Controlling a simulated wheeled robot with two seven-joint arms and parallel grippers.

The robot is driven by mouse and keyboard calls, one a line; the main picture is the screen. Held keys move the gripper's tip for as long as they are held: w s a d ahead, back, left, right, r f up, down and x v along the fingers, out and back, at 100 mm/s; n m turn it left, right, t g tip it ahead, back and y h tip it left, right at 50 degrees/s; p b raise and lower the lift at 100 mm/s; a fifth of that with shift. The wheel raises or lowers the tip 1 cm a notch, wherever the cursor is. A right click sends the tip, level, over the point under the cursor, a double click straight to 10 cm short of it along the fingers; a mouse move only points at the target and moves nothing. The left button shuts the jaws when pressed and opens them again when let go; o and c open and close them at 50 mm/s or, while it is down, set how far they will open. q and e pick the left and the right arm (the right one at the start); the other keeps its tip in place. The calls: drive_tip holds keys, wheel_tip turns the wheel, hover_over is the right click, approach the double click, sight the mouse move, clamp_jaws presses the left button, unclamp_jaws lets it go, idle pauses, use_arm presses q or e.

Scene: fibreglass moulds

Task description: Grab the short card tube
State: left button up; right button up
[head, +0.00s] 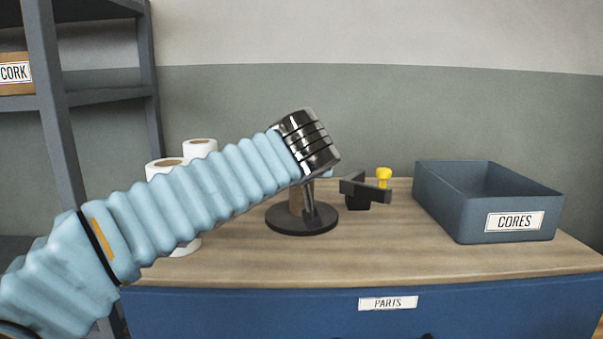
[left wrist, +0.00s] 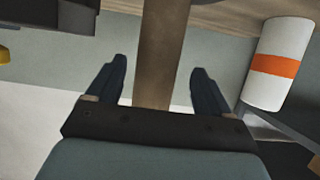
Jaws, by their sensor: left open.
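In the left wrist view the tube (left wrist: 163,45) runs between the two dark fingers of my left gripper (left wrist: 158,80). The fingers are open, one on each side, with a visible gap to the tube. In the head view only a part of the gripper shows below the shiny wrist. My right gripper is not in view.
White rolls (head: 200,148) stand behind my left arm; one with an orange band (left wrist: 277,65) shows in the left wrist view. A dark clamp-like thing (head: 362,190) with a yellow knob (head: 384,174) and a grey CORES bin (head: 470,222) stand to the right. The front worktop is clear.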

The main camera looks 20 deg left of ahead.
use_arm(q)
drive_tip(key=x, duration=0.3)
drive_tip(key=shift+w+d+f+p, duration=0.1)
drive_tip(key=shift+w+f+p, duration=0.1)
drive_tip(key=shift+w+p, duration=0.15)
drive_tip(key=shift+c, duration=0.3)
drive_tip(key=shift+s, duration=0.1)
drive_tip(key=c, duration=1)
drive_tip(key=shift+o, duration=0.2)
